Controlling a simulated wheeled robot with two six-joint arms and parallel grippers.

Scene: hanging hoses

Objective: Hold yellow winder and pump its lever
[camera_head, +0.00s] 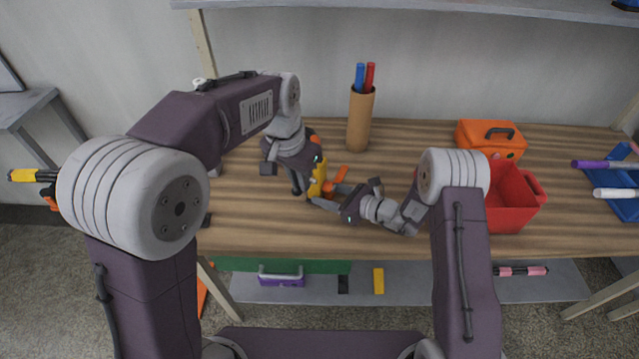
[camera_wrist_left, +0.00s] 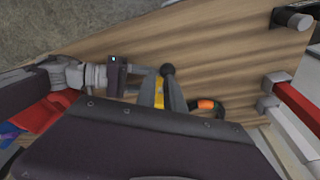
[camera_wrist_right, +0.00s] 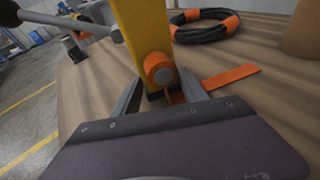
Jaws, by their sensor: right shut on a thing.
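The yellow winder (camera_head: 318,177) stands on the workbench between my two grippers. In the right wrist view its yellow body (camera_wrist_right: 145,35) with an orange hub (camera_wrist_right: 160,70) rises from between the fingers of my right gripper (camera_wrist_right: 160,92), which is shut on its lower part. My left gripper (camera_wrist_left: 162,92) is beside the winder, its fingers apart, with yellow (camera_wrist_left: 159,93) showing between them. A black ball knob (camera_wrist_left: 168,70) is at its fingertips. A grey rod (camera_wrist_right: 70,22), seemingly the lever, points toward a black knob (camera_wrist_right: 8,13). My left arm partly hides the winder in the head view.
A black and orange hose coil (camera_wrist_right: 205,25) and an orange strip (camera_wrist_right: 230,75) lie near the winder. A cardboard tube (camera_head: 360,120) with red and blue sticks stands behind. A red bin (camera_head: 512,200) and an orange toolbox (camera_head: 490,139) are at the right.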

